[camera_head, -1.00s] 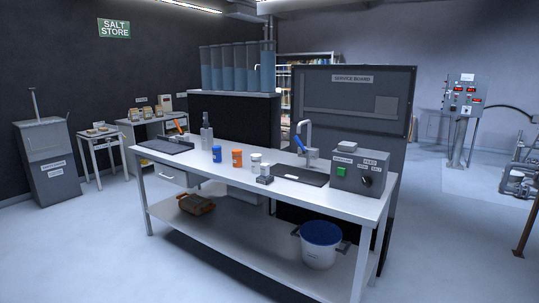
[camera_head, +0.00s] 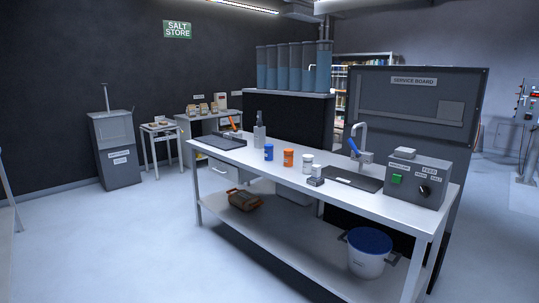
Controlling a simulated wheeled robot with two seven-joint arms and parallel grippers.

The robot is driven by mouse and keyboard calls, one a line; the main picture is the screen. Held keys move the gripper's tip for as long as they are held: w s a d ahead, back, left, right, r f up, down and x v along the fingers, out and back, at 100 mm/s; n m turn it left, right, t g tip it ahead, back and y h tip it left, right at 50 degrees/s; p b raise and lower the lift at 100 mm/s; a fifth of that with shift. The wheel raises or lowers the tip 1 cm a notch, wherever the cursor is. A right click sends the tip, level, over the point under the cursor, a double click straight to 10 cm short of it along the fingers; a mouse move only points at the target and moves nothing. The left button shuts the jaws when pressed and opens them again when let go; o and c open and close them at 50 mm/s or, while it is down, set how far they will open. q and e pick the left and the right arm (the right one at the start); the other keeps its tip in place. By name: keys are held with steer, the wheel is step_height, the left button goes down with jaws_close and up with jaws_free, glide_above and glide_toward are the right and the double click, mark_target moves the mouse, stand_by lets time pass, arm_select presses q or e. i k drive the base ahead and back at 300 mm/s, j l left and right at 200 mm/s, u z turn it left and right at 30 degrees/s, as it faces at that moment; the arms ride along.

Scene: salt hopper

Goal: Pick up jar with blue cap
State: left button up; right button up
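A small jar with a blue cap (camera_head: 269,153) stands upright on the grey workbench (camera_head: 232,155), left of an orange jar (camera_head: 288,157). Its body also looks blue at this size. A white jar (camera_head: 307,162) and a smaller white container (camera_head: 316,171) with a dark base stand farther right. Neither of my grippers shows in the head view.
A clear bottle (camera_head: 259,138) stands behind the blue jar. A bucket (camera_head: 367,252) sits on the lower shelf. Open floor (camera_head: 130,240) lies in front and left.

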mark_target(268, 147)
steer(key=i+j+u, duration=0.3)
steer(key=i, duration=0.3)
steer(key=i+u, duration=0.3)
steer(key=i, duration=0.3)
